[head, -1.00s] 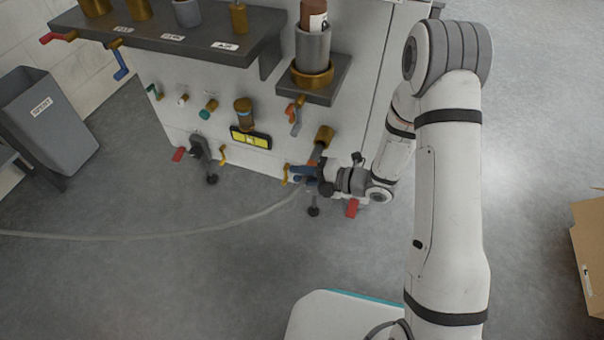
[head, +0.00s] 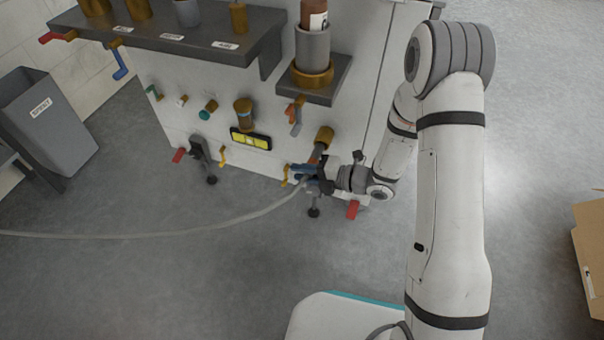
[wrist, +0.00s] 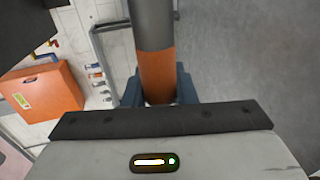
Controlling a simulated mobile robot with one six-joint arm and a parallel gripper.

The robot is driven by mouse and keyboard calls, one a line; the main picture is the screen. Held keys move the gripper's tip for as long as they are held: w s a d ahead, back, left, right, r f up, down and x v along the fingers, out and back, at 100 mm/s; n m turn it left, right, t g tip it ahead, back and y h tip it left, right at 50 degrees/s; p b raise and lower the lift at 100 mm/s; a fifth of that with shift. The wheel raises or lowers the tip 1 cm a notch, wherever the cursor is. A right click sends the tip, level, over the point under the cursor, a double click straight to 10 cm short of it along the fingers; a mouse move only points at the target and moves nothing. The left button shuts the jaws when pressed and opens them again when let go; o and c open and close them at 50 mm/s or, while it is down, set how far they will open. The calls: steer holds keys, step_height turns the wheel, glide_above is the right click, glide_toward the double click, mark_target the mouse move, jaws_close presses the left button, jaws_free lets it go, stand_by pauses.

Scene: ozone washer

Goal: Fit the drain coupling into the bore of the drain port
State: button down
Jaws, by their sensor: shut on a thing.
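The drain coupling (head: 316,157) is a tube with a grey front part and an orange band. It is tilted up toward the brass drain port (head: 324,136) low on the white washer's front. Its tip meets or overlaps the port's mouth in the head view; I cannot tell whether it is inside the bore. My gripper (head: 306,173) has blue fingers shut on the coupling. In the wrist view, the coupling (wrist: 153,50) runs up out of frame from between the fingers (wrist: 158,92), so its far end and the port are hidden there.
A pale hose (head: 190,234) trails left across the floor from my gripper. A yellow handle (head: 285,174), red pedals (head: 352,210) and a yellow level (head: 251,139) sit near the port. A shelf (head: 314,88) juts out above. The floor in front is clear.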

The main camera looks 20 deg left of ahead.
steer(key=shift+w+d, duration=0.2)
steer(key=shift+w, duration=2.1)
steer(key=c, duration=1.1)
jaws_free()
steer(key=p+v, duration=0.2)
steer(key=v, duration=0.5)
steer(key=shift+d, duration=0.45)
steer(key=shift+r, duration=0.1)
